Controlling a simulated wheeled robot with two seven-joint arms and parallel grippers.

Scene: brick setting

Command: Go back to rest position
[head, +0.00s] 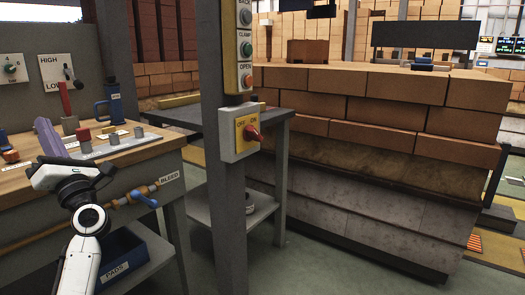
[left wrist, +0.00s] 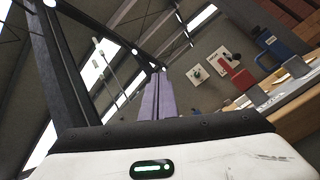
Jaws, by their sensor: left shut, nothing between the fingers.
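My left gripper (head: 43,126) is at the left of the head view, in front of the wooden workbench (head: 152,146). Its purple fingers point up and away over the bench. In the left wrist view the two fingers (left wrist: 159,80) lie side by side, shut, with nothing between them. My right gripper is not in view.
A blue mug-like tool (head: 113,104) and a red-handled lever (head: 65,100) stand on the bench near the gripper. A blue-handled valve (head: 145,197) sits on the front pipe. A grey post with a switch box (head: 240,138) stands right of the arm. A brick stack (head: 390,110) fills the right.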

